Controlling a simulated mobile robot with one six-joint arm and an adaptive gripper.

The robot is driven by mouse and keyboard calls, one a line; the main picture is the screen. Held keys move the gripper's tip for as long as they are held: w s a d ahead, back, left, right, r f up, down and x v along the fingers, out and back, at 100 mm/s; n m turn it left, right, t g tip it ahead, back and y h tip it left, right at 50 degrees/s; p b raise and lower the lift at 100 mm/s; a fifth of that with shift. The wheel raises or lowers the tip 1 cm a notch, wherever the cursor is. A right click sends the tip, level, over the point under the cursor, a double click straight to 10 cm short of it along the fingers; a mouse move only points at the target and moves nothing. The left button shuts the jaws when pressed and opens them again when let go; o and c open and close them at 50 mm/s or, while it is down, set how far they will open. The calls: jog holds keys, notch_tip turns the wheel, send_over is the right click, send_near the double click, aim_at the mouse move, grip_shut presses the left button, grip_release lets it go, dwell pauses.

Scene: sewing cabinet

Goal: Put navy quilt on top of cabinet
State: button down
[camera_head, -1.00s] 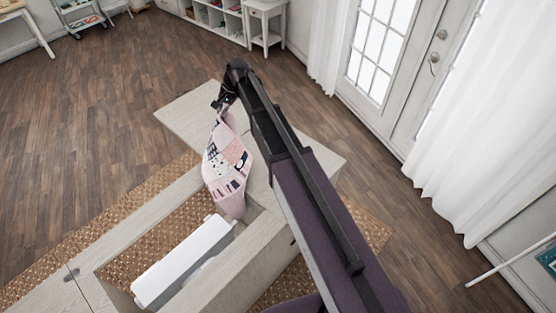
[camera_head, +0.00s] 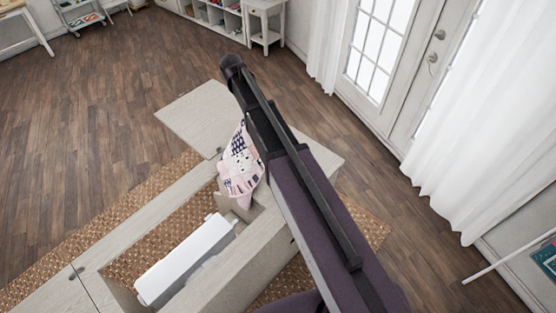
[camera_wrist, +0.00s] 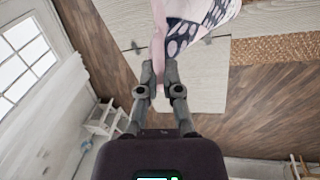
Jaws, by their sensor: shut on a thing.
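The quilt (camera_head: 240,170) is a pink, white and navy patchwork cloth. It hangs folded beside my arm, over the far end of the pale wood cabinet (camera_head: 262,232). My gripper (camera_wrist: 160,70) is shut on a pink edge of the quilt, and the cloth (camera_wrist: 190,35) spreads beyond the fingertips in the wrist view. In the head view my arm hides the fingers. The quilt's lower edge is near the cabinet's open well; I cannot tell whether it touches the wood.
A white sewing machine (camera_head: 185,262) lies in the cabinet's open well. A pale leaf (camera_head: 200,112) extends at the far end. A woven rug (camera_head: 125,205) lies under the cabinet. Curtains (camera_head: 465,130) and a glazed door (camera_head: 375,50) stand right. Wood floor left is clear.

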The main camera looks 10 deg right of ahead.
jog(key=d+r+n+h+p, duration=0.2)
jog(key=d+r+n+h, duration=0.3)
jog(key=r+n, duration=0.2)
jog(key=w+d+r+n+h+p, duration=0.1)
jog(key=d+r+n+h+p, duration=0.1)
jog(key=d+r+n+h, duration=0.3)
jog(key=shift+w+r+n+t, duration=0.35)
jog(key=shift+r+n, duration=0.7)
jog(key=shift+n, duration=0.75)
jog(key=shift+f, duration=0.15)
notch_tip(320, 180, down, 10)
jog(key=b, duration=1)
jog(key=shift+w, duration=0.1)
